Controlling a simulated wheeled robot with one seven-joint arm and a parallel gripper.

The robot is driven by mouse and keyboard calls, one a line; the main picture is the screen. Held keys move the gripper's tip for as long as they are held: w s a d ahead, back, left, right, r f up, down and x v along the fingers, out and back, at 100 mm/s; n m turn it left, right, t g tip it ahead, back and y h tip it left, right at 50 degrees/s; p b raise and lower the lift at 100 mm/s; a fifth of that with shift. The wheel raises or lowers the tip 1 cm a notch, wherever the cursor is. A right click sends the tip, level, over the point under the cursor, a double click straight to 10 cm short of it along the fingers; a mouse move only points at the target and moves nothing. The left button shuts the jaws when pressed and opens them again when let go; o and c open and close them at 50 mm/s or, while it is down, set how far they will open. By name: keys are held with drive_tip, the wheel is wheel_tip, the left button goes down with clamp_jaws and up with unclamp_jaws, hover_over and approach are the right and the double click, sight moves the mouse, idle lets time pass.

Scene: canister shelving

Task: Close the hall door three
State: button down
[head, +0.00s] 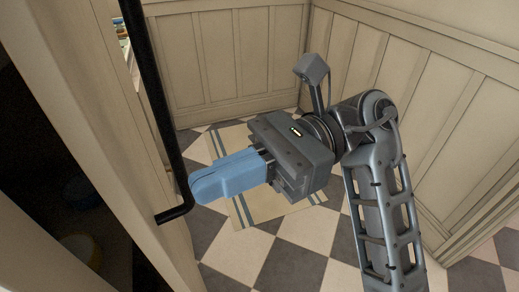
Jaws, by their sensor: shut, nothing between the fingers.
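A tall cream panelled door (92,125) stands at the left with its edge toward me. A long black bar handle (158,105) runs down its face and ends in a bracket near the bottom. My gripper (197,188) has blue fingers pressed together, empty, with the tips close to the right side of the handle's lower end. I cannot tell whether they touch it. A dark opening (35,150) shows left of the door edge, with dim shapes inside.
Cream panelled walls stand at the back (225,60) and right (440,100). A pale rug with blue-grey stripes (245,212) lies on the checkered floor (300,235) beneath my gripper. Small coloured items show through a gap at upper left. The floor around the rug looks clear.

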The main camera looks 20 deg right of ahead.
sight(142, 212)
drive_tip(key=shift+s+a+p, duration=0.2)
drive_tip(key=shift+a+p, duration=0.05)
drive_tip(key=shift+a, duration=0.9)
drive_tip(key=shift+s+a+p, duration=0.15)
drive_tip(key=shift+a+p, duration=0.05)
drive_tip(key=shift+a, duration=0.9)
